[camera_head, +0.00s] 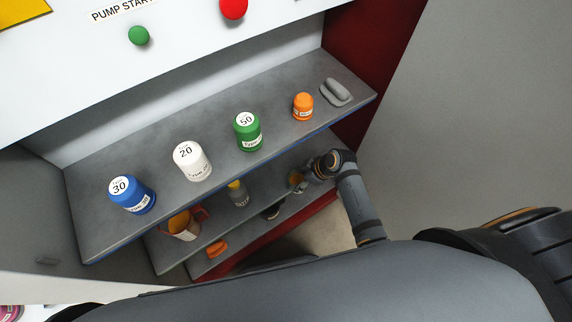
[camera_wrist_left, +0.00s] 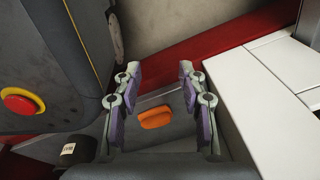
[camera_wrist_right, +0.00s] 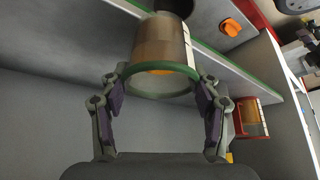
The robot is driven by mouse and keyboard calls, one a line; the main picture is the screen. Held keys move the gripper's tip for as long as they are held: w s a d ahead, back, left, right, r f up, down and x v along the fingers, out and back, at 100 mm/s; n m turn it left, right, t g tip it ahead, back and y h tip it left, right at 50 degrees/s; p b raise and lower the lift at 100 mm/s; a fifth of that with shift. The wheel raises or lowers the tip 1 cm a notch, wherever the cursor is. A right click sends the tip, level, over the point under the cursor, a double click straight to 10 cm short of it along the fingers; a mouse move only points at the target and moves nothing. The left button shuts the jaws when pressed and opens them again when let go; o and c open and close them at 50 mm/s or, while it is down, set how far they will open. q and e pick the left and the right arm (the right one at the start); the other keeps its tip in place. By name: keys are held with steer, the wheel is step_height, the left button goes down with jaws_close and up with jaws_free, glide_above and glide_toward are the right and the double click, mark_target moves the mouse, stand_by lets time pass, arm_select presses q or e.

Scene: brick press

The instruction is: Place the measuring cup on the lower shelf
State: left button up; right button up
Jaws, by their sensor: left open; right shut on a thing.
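A clear measuring cup with a green rim (camera_wrist_right: 160,45) is between the fingers of my right gripper (camera_wrist_right: 160,85), which is shut on it. In the head view my right gripper (camera_head: 300,180) is beside the right part of the lower shelf (camera_head: 200,268), below the upper shelf; the cup is mostly hidden there. I cannot tell whether the cup touches the shelf. A similar cup with a red rim (camera_head: 184,226) stands at the left on a lower level and also shows in the right wrist view (camera_wrist_right: 250,118). My left gripper (camera_wrist_left: 156,75) is open and empty, seen only in its wrist view.
The upper shelf (camera_head: 100,228) holds blue (camera_head: 132,195), white (camera_head: 192,162), green (camera_head: 248,132) and orange (camera_head: 303,106) containers. Below are a grey bottle (camera_head: 238,194), a dark round item (camera_head: 272,211) and an orange item (camera_head: 217,248). A dark red side wall (camera_head: 358,55) bounds the right.

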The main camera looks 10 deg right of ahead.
mark_target(294, 171)
steer(key=shift+w+a, duration=0.25)
steer(key=shift+w, duration=0.4)
steer(key=shift+w+a, duration=0.25)
steer(key=shift+w, duration=0.35)
arm_select(q)
steer(key=shift+w, duration=0.1)
arm_select(e)
steer(key=shift+w+a, duration=0.1)
steer(key=shift+w, duration=0.25)
steer(key=w, duration=0.1)
steer(key=w+a, duration=0.1)
steer(key=w+b, duration=0.1)
steer(key=shift+w+a, duration=0.25)
arm_select(q)
steer(key=w, duration=0.2)
steer(key=shift+w+a, duration=0.15)
steer(key=shift+w, duration=0.15)
arm_select(e)
steer(key=shift+f, duration=0.3)
arm_select(q)
steer(key=shift+s, duration=0.1)
arm_select(e)
steer(key=shift+f, duration=0.15)
steer(key=o, duration=1.3)
steer(key=shift+c, duration=0.2)
